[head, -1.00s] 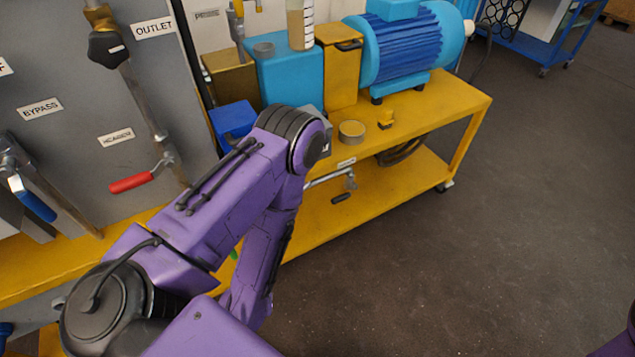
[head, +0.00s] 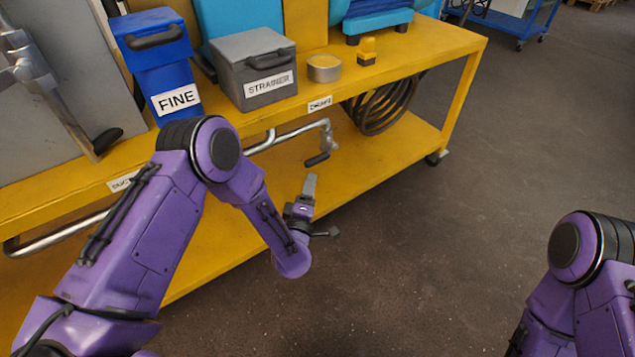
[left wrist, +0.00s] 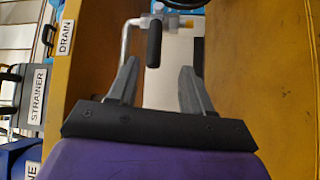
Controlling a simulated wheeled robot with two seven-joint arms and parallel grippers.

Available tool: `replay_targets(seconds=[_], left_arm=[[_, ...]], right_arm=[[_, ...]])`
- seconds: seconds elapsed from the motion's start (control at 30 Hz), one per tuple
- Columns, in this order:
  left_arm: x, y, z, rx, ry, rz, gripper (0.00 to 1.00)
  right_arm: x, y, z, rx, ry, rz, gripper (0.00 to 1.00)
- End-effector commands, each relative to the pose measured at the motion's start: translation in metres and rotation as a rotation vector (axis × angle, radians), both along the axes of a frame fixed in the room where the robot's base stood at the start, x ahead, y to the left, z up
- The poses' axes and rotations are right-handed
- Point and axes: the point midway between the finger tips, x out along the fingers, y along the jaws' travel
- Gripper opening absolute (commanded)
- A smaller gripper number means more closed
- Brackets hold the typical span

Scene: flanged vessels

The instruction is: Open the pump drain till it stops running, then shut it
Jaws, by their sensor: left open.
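The drain pipe (head: 296,133) is a silvery tube below the yellow cart's top, under the DRAIN label (head: 320,104). At its right end is a small valve with a black-gripped handle (head: 317,159). No running liquid can be made out. My left gripper (head: 322,208) is open and empty, in front of and below the handle, apart from it in the head view. In the left wrist view the black handle (left wrist: 153,45) shows beyond the fingers, in the gap between the fingertips (left wrist: 160,72). My right gripper is out of view.
The cart's top (head: 408,62) carries a grey STRAINER box (head: 254,72), a blue FINE box (head: 160,65), a round tin (head: 324,68) and a small yellow item (head: 367,51). A dark coiled hose (head: 385,105) hangs right of the drain. Floor (head: 450,260) in front is clear.

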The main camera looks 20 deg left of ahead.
Motion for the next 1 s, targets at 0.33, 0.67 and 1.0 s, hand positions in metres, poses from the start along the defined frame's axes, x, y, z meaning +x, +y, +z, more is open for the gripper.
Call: replay_targets(seconds=[0.33,0.67,1.0], left_arm=[[0.054,0.003,0.009,-0.044,-0.060,0.004,0.50],[0.108,0.008,0.017,-0.042,-0.053,0.001,0.50],[0.112,0.009,0.019,-0.042,-0.052,0.001,0.37]], right_arm=[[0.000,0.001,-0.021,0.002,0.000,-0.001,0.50],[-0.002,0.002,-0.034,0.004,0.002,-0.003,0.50],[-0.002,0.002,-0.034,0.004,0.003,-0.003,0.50]])
